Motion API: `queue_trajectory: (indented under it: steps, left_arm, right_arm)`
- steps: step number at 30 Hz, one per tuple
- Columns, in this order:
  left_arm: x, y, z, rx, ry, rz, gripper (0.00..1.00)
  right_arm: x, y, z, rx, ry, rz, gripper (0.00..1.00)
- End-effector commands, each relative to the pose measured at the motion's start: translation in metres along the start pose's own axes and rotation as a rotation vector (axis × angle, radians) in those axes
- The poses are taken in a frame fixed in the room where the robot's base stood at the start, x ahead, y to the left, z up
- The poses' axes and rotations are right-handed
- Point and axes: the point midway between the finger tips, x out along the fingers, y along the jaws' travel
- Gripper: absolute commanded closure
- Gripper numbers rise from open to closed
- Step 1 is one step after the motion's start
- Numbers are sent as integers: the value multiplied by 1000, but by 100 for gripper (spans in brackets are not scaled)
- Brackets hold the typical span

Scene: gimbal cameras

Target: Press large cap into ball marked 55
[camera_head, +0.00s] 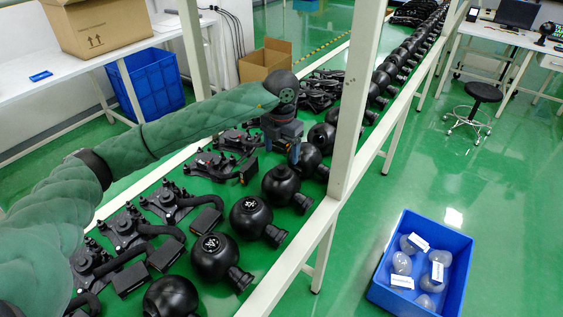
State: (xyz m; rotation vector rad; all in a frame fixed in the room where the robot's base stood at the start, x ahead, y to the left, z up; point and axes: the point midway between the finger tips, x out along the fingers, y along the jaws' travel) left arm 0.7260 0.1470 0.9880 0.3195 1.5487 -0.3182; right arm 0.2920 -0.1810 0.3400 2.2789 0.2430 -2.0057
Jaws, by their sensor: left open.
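Black balls with short necks stand in a row along the right side of the green bench. The nearest are a ball at the bottom (170,298), a ball with a white mark (212,260), another with a white mark (250,220) and a plain-looking ball (280,188). I cannot read a 55 on any of them. My left gripper (291,156) is open and points down over the bench, beside a ball farther back (310,157). I cannot make out a large cap; the gripper and arm hide part of the bench. My right gripper is not in view.
Black bracket assemblies (172,203) fill the bench's left side. A white upright post (354,95) stands at the bench's right edge, close to the gripper. A blue crate (377,285) of clear packages sits on the floor. A stool (484,92) stands at the right.

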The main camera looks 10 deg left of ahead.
Motion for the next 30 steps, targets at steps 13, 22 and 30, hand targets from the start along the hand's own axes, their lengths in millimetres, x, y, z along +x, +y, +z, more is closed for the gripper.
queue_trajectory:
  steps: [13, 22, 30]
  left_arm:
    - [-21, 0, 0, 0, 0, 0, 26]
    - [-24, 0, 0, 0, -1, 0, 26]
    - [-67, 0, 0, 0, -1, 0, 26]
  right_arm:
    - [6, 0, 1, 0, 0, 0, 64]
    - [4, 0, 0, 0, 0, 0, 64]
    - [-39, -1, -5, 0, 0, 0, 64]
